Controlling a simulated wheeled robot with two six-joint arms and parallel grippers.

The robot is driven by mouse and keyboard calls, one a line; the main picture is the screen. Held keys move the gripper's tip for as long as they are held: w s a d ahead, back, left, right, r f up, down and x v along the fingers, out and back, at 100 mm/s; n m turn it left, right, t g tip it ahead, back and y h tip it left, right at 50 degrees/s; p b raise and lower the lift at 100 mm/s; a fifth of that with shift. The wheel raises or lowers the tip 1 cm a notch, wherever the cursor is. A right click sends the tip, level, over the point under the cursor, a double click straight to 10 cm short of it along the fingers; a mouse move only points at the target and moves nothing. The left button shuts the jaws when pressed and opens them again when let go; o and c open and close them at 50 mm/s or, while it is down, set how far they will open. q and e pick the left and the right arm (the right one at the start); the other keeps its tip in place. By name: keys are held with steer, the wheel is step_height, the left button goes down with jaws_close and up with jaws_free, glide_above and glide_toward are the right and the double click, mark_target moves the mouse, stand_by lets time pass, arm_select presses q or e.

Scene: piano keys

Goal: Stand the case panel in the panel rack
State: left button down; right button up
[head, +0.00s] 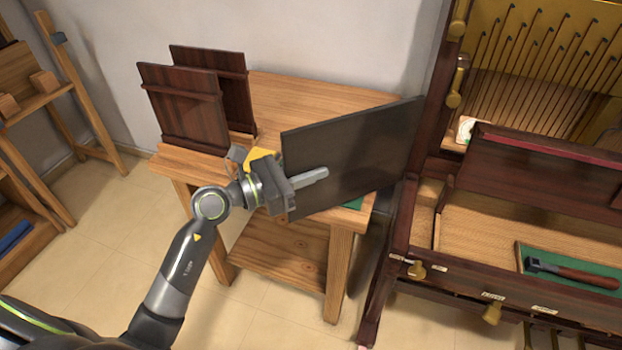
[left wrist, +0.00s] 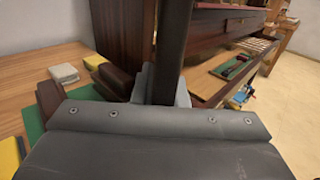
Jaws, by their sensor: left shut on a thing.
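My left gripper (head: 305,180) is shut on a dark, flat case panel (head: 362,150) near its left edge. The panel is held on edge over the right part of the wooden table, slightly slanted, its right end close to the piano. Whether it touches the table is hidden. In the left wrist view the panel (left wrist: 174,40) rises as a dark strip between the fingers (left wrist: 163,95). Two dark red-brown boards (head: 185,105) stand upright at the table's left end, apparently in the panel rack; its slots are mostly hidden behind them. My right gripper is not in view.
The wooden table (head: 300,98) has bare top between the standing boards and the held panel. The open piano (head: 400,225) stands close on the right. In the left wrist view, small blocks (left wrist: 118,80) and a green mat (left wrist: 30,118) lie on the table.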

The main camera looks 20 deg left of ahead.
arm_select(q)
steer(key=shift+f, duration=0.7)
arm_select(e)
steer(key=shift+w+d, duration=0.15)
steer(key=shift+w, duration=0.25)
arm_select(q)
steer(key=shift+f, duration=0.15)
steer(key=c, duration=1.5)
jaws_free()
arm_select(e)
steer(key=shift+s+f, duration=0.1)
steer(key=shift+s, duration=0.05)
arm_select(q)
steer(key=shift+o, duration=0.2)
